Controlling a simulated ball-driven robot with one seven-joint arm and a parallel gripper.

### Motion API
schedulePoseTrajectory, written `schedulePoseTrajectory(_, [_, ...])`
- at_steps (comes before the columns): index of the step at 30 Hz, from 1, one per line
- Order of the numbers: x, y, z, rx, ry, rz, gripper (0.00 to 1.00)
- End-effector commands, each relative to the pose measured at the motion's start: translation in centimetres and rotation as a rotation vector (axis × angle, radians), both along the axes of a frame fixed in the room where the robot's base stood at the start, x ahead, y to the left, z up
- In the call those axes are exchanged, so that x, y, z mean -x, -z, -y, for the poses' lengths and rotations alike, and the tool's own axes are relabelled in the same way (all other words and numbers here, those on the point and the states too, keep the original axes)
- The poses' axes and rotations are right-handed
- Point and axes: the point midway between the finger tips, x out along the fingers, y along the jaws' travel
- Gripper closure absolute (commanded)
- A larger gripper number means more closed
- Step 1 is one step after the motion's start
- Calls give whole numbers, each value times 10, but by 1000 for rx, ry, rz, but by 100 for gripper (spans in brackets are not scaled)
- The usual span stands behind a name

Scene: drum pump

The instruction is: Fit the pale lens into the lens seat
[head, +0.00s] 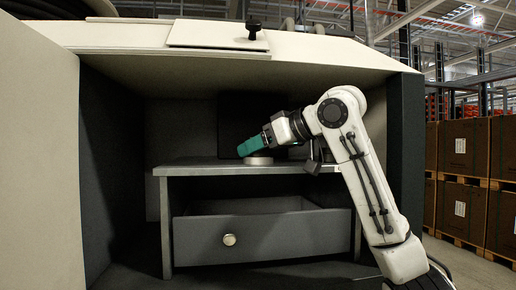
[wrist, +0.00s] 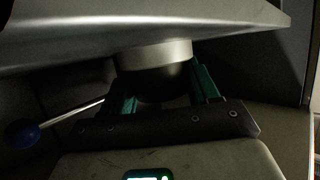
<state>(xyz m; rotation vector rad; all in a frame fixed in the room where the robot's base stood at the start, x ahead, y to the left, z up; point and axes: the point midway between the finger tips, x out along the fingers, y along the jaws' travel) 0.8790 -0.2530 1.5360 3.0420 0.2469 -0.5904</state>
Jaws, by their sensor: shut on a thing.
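My gripper (head: 249,146), with teal fingers, reaches down from the right onto the grey shelf top inside the housing. In the wrist view my gripper (wrist: 168,86) has one finger on each side of a dark round piece (wrist: 160,84) and is shut on it. The dark piece meets a short metal ring (wrist: 155,54) on the shelf surface. The ring also shows in the head view (head: 258,161), just under the fingertips. Shade hides whether the dark piece is the pale lens, and whether it sits in the ring or only touches it.
The shelf top (head: 190,168) is otherwise mostly clear at its left. Below it is a drawer (head: 300,236) with a round knob (head: 229,240), slightly open. Housing walls enclose both sides. A blue ball (wrist: 22,132) on a thin rod shows beside my gripper in the wrist view.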

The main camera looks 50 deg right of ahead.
Motion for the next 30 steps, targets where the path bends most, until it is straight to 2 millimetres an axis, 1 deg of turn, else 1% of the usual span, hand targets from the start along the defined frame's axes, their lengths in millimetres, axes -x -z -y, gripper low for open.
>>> schedulePoseTrajectory(1, [-1,8,-1,-1,-5,-21,73])
schedulePoseTrajectory(11, [0,10,-1,-2,-5,-23,73])
schedulePoseTrajectory(12, [0,10,-1,-2,-5,-23,39])
schedulePoseTrajectory(21, [0,10,-1,0,-6,-23,10])
schedulePoseTrajectory(30, [2,10,-2,3,-8,-23,10])
